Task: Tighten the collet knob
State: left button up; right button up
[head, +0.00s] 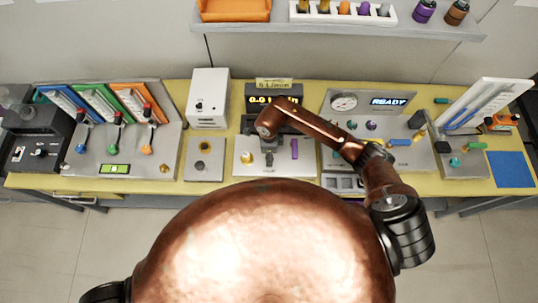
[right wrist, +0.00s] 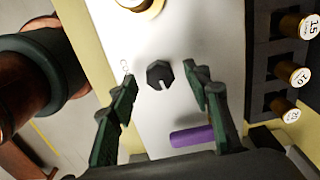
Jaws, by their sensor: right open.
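A dark faceted knob (right wrist: 159,75) with a pale mark on its face, which looks like the collet knob, sits on a white plate (right wrist: 155,118) in the right wrist view. My right gripper (right wrist: 160,74) is open, with one green-lined finger to each side of the knob. Gaps show between knob and fingers, and nothing is held. I cannot tell the height of the fingertips over the plate. In the head view, my right gripper (head: 268,156) points down at the white plate (head: 247,171) and hides the knob. My left gripper is out of view.
A purple cylinder (right wrist: 192,136) lies beside the knob, and a gold knob (right wrist: 138,4) is at the plate's far end. A dark rack with gold weights (right wrist: 288,71) stands to the right. In the head view, a panel of levers (head: 118,147) and a gauge panel (head: 345,103) flank the plate.

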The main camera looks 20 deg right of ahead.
jog(key=shift+f, duration=0.65)
jog(key=shift+c, duration=0.7)
jog(key=c, duration=1)
jog(key=shift+m, duration=0.7)
jog(key=o, duration=1.1)
jog(key=shift+o, duration=0.2)
notch_tip(320, 180, up, 12)
